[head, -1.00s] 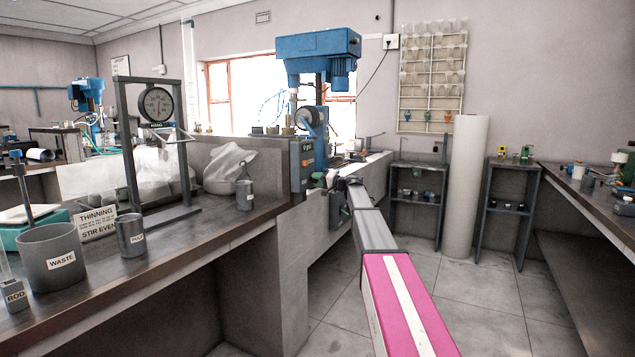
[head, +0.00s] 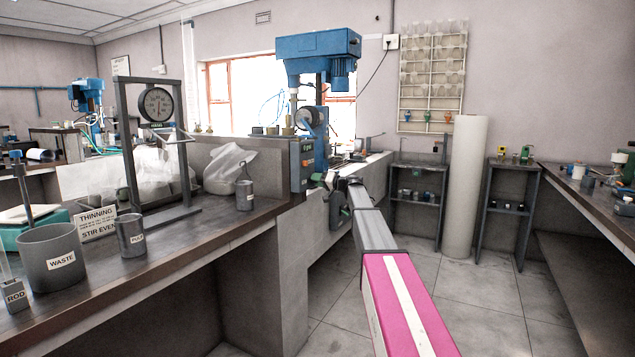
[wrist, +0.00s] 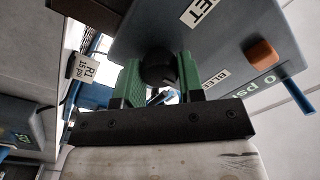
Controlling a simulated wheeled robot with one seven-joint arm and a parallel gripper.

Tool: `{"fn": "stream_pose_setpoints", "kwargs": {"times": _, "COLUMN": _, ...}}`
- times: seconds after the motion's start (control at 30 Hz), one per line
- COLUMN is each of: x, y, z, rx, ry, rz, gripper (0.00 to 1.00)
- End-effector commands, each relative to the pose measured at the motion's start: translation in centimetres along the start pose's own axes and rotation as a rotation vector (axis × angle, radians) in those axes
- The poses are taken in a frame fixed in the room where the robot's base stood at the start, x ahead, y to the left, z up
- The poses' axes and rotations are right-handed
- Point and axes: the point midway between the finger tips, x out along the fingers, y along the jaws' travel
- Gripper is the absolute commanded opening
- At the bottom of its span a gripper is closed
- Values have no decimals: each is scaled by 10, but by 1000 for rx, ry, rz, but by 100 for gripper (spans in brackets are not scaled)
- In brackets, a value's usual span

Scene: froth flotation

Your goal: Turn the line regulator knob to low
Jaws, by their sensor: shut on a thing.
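The regulator knob (wrist: 155,68) is a dark round knob on a grey box (wrist: 215,40) in the wrist view. My gripper (wrist: 158,78) has its two green fingers on either side of the knob, shut on it. The fingers hide part of the knob's sides, and I cannot read its setting. The box carries white labels, an orange button (wrist: 261,53) and a green "0 psi" readout. In the head view my gripper (head: 327,182) is beside the blue machine, and the knob cannot be made out.
The blue flotation machine (head: 318,45) stands behind my gripper. The left bench holds a grey waste beaker (head: 50,258), a pulp cup (head: 131,236) and a dial-gauge frame (head: 122,130). A white column (head: 466,190) stands right of my arm. The floor (head: 480,295) there is clear.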

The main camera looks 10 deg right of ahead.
Motion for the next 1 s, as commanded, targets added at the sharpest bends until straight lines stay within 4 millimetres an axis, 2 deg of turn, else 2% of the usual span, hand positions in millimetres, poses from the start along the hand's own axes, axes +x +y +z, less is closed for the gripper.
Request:
{"fn": "stream_pose_setpoints", "kwargs": {"times": 0.17, "x": -1, "y": 0, "z": 2, "rx": -1, "ry": -3, "rz": 0, "gripper": 12}}
{"fn": "stream_pose_setpoints", "kwargs": {"times": 0.2, "x": -1, "y": 0, "z": 2, "rx": -1, "ry": -3, "rz": 0, "gripper": 49}}
{"fn": "stream_pose_setpoints", "kwargs": {"times": 0.23, "x": -1, "y": 0, "z": 2, "rx": -1, "ry": -3, "rz": 0, "gripper": 58}}
{"fn": "stream_pose_setpoints", "kwargs": {"times": 0.27, "x": -1, "y": 0, "z": 2, "rx": -1, "ry": -3, "rz": 0, "gripper": 61}}
{"fn": "stream_pose_setpoints", "kwargs": {"times": 0.67, "x": -5, "y": 0, "z": 1, "rx": 0, "ry": -1, "rz": 0, "gripper": 61}}
{"fn": "stream_pose_setpoints", "kwargs": {"times": 0.83, "x": -23, "y": 0, "z": 1, "rx": 0, "ry": 1, "rz": 2, "gripper": 61}}
{"fn": "stream_pose_setpoints", "kwargs": {"times": 1.0, "x": -52, "y": -1, "z": 2, "rx": 0, "ry": 0, "rz": 1, "gripper": 61}}
